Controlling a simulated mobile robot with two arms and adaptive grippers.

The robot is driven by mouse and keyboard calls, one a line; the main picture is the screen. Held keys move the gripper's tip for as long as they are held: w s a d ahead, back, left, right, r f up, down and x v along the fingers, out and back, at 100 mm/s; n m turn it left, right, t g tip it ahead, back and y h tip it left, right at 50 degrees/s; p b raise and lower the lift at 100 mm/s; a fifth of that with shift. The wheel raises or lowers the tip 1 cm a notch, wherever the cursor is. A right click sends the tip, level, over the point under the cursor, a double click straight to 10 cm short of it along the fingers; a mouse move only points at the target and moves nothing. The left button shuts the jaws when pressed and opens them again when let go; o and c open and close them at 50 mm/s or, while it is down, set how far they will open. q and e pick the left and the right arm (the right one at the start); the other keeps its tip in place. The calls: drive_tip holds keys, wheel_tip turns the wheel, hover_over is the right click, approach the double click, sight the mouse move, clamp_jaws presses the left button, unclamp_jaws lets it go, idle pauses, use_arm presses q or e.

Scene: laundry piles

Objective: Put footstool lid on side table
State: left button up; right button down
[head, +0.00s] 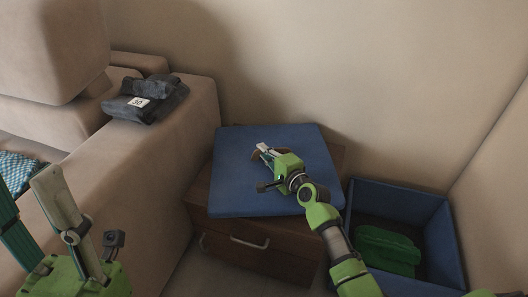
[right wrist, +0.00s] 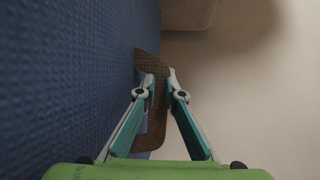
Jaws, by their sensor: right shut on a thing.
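The blue square footstool lid (head: 245,180) lies over the top of the brown wooden side table (head: 270,245), covering most of it. A brown handle (right wrist: 148,100) stands out from the lid's blue face (right wrist: 70,80) in the right wrist view. My right gripper (head: 262,153) is over the lid and shut on this handle; it also shows in the right wrist view (right wrist: 160,82). Whether the lid rests fully flat on the table is hard to tell. My left gripper (head: 25,185) is at the lower left, fingers apart and empty, away from the lid.
The open blue footstool box (head: 437,215) stands right of the table with a green cloth (head: 385,250) inside. A beige sofa (head: 185,140) stands close on the left, with dark folded clothes (head: 150,100) on its arm. The wall is close behind.

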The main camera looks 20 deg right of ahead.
drive_tip(key=shift+w+r, duration=0.1)
drive_tip(key=shift+r, duration=0.15)
drive_tip(key=c, duration=2.4)
unclamp_jaws()
drive_tip(key=shift+f, duration=0.3)
drive_tip(key=shift+o, duration=1.2)
drive_tip(key=shift+r, duration=0.15)
